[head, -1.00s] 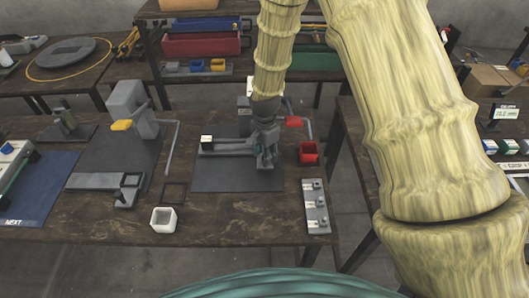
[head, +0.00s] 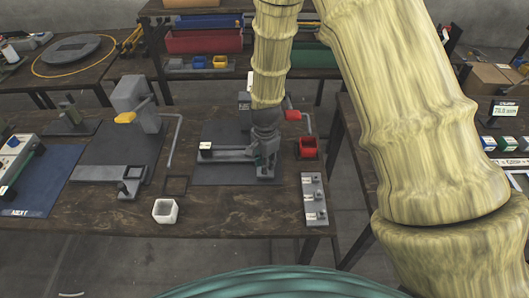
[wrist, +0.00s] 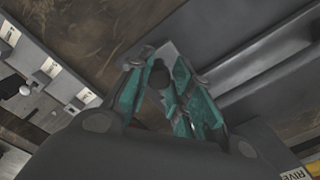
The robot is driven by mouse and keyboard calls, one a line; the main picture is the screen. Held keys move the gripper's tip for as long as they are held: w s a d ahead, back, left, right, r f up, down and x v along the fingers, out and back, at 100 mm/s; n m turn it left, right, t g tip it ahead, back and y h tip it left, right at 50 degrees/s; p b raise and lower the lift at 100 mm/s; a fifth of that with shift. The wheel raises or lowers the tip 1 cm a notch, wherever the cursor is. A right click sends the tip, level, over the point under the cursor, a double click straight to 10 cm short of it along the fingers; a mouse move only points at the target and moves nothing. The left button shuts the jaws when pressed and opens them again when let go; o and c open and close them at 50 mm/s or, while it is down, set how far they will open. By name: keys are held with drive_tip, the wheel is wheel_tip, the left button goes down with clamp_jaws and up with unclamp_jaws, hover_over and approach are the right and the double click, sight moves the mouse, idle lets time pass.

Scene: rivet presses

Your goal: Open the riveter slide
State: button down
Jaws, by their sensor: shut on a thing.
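The riveter with the red-tipped handle (head: 292,115) stands on the middle bench, its body largely hidden behind my arm. Its grey slide (head: 232,154) lies across the dark base plate (head: 215,179), with a pale-labelled block (head: 205,147) at its left end. My gripper (head: 265,166) is at the slide's right end. In the wrist view, my gripper's teal fingers (wrist: 163,85) are closed around a dark round knob (wrist: 160,73). The slide's grey channelled surface (wrist: 265,75) shows on the right there. The knob's lower part is hidden by the fingers.
A similar press with a yellow handle tip (head: 125,118) stands to the left. A white cup (head: 165,210) is at the bench front, a red bin (head: 307,147) right of the riveter. A grey slotted strip (head: 314,200) lies at the right edge. Bare bench lies in front.

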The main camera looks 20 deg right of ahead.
drive_tip(key=s, duration=0.2)
drive_tip(key=s+a, duration=0.1)
drive_tip(key=s, duration=0.3)
drive_tip(key=shift+s+a, duration=0.2)
drive_tip(key=shift+a, duration=0.05)
drive_tip(key=shift+s+a+r, duration=0.1)
drive_tip(key=shift+s+a, duration=0.15)
drive_tip(key=c, duration=1.3)
unclamp_jaws()
drive_tip(key=shift+w, duration=0.1)
drive_tip(key=shift+o, duration=0.2)
drive_tip(key=shift+d, duration=0.1)
wheel_tip(320, 180, up, 12)
